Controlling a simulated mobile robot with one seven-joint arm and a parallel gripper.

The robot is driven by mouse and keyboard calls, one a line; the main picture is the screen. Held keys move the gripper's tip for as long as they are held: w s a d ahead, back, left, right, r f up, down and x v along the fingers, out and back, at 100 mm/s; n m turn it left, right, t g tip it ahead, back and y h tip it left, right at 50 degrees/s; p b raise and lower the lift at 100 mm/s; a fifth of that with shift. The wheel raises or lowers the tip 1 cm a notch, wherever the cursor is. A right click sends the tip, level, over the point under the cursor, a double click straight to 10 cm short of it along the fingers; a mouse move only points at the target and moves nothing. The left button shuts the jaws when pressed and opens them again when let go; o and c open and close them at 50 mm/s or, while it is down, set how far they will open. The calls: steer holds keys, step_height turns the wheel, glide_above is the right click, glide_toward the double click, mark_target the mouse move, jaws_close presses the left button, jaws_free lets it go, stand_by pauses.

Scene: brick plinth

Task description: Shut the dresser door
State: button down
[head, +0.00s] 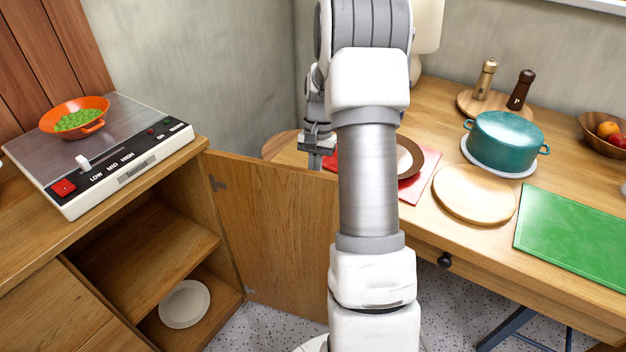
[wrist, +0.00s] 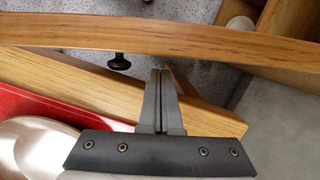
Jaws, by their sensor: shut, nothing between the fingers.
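The dresser door (head: 270,225) is a wooden panel that stands wide open, hinged at the right side of the dresser (head: 175,165). Its top edge (wrist: 140,35) runs across the upper part of the wrist view. My gripper (head: 316,160) is shut and empty, on the far, outer side of the door near its top edge. In the wrist view the closed fingers (wrist: 161,75) point toward that edge; I cannot tell whether they touch the door. My arm hides the door's free end in the head view.
A hotplate (head: 105,150) with an orange pan of peas (head: 76,118) stands on the dresser. A white plate (head: 184,304) lies inside it. At right is a table with a teal pot (head: 505,140), a green board (head: 575,235) and a red mat (head: 417,195). A black knob (wrist: 119,62) shows beside the fingers.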

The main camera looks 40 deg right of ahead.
mark_target(312, 203)
steer(key=b+x, duration=0.1)
steer(key=x, duration=0.5)
steer(key=shift+f+b, duration=0.1)
steer(key=shift+b, duration=0.25)
steer(key=shift+s+a, duration=0.2)
